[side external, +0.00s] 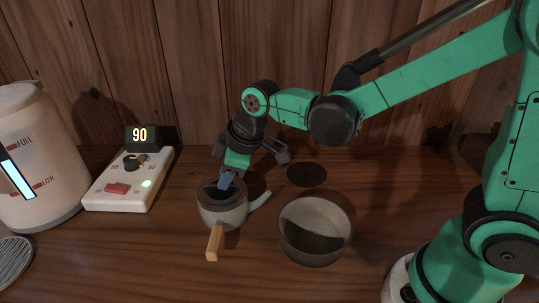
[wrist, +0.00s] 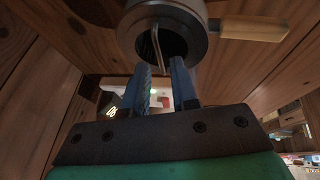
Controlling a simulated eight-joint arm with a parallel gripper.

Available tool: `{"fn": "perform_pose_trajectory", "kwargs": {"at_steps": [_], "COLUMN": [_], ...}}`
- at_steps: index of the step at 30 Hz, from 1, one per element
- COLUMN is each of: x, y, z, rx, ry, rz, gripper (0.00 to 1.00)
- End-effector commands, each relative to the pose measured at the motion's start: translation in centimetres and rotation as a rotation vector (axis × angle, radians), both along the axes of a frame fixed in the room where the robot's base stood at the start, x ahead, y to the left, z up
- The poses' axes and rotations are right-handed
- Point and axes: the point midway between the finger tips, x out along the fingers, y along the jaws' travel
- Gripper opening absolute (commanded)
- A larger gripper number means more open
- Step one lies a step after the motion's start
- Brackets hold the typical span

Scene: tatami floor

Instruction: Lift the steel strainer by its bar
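The steel strainer (wrist: 174,44) sits inside the mouth of a grey teapot, its inside dark. Its thin pale bar (wrist: 155,48) rises across the opening in the wrist view. The teapot (side external: 222,213) stands on the wooden table with a wooden side handle (side external: 214,242) and a spout. My gripper (side external: 227,180) points down at the teapot's mouth. In the wrist view its two blue fingers (wrist: 160,68) are apart, with the bar showing between their tips. I cannot tell whether either finger touches it. In the side view the strainer is mostly hidden.
A grey bowl (side external: 316,248) stands right of the teapot, and a dark round disc (side external: 306,174) lies behind it. A control box (side external: 130,182) with a display reading 90 and a white kettle (side external: 38,160) stand at left. A wooden wall rises behind.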

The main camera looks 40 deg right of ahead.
Motion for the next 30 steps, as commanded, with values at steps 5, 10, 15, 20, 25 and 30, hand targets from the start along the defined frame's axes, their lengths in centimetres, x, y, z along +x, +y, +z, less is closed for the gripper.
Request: {"fn": "perform_pose_trajectory", "kwargs": {"at_steps": [5,10,15,20,25,30], "x": [0.6,0.8,0.8,0.8,0.8,0.8], "y": [0.2,0.3,0.3,0.3,0.3,0.3], "z": [-1.4,-1.9,-1.9,-1.8,-1.8,-1.8], "rx": [0.000,0.000,0.000,0.000,0.000,0.000], "ry": [-0.001,-0.001,-0.001,-0.001,0.000,-0.001], "rz": [-0.001,-0.001,-0.001,-0.001,-0.002,-0.001], "gripper": [0.23,0.23,0.23,0.00,0.00,0.00]}}
